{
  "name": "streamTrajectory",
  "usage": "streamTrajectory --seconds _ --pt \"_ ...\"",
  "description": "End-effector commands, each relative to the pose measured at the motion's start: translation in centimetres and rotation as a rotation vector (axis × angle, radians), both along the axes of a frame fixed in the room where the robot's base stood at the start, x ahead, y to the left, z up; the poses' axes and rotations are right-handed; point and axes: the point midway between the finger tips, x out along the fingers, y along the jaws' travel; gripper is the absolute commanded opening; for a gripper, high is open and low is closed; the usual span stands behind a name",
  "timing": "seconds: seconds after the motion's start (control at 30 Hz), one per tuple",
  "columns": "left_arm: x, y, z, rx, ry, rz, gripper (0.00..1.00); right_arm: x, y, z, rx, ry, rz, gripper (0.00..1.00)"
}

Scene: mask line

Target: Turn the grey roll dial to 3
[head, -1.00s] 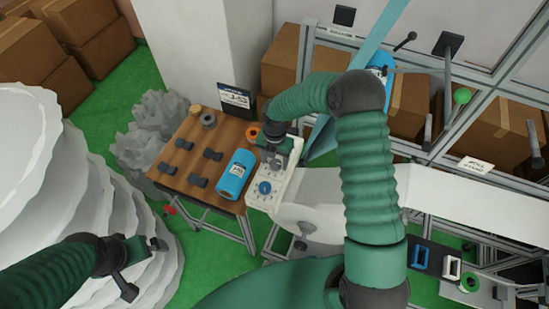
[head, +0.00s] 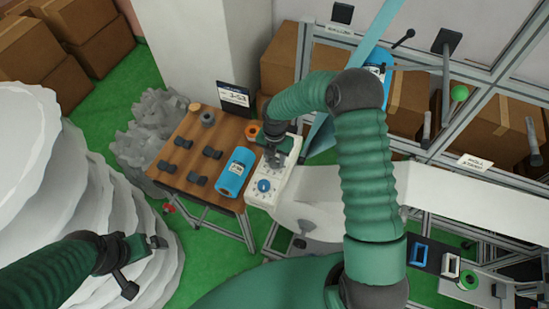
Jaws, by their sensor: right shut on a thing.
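The white control panel (head: 256,198) stands at the right end of the wooden table and carries a blue dial (head: 264,186) on its near part. My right gripper (head: 273,161) reaches down onto the far part of this panel and is shut on the grey roll dial there. The gripper covers most of the grey dial, so its pointer and number cannot be read. My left gripper (head: 143,264) is open and empty at the lower left, in front of the large white rolls and away from the panel.
The wooden table (head: 212,180) holds a blue roll (head: 236,172), several dark clips, an orange ring (head: 252,130) and a small dark sign (head: 235,98). Large white rolls (head: 95,190) stand at left. A white machine arm (head: 440,200) and metal frame fill the right side.

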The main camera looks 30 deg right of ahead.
Motion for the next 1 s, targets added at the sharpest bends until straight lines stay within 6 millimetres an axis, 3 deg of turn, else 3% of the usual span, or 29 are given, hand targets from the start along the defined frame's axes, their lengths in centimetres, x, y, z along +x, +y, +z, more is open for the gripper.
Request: streamTrajectory --seconds 0.37,1.0 --pt "0.0 0.0 -0.4 0.0 0.0 0.0 1.0 0.1 0.0 0.1 0.0 -0.002 -0.187 0.0" --pt "0.0 0.0 -1.7 0.0 0.0 0.0 1.0 0.3 0.1 0.1 0.001 -0.006 -0.786 0.0"
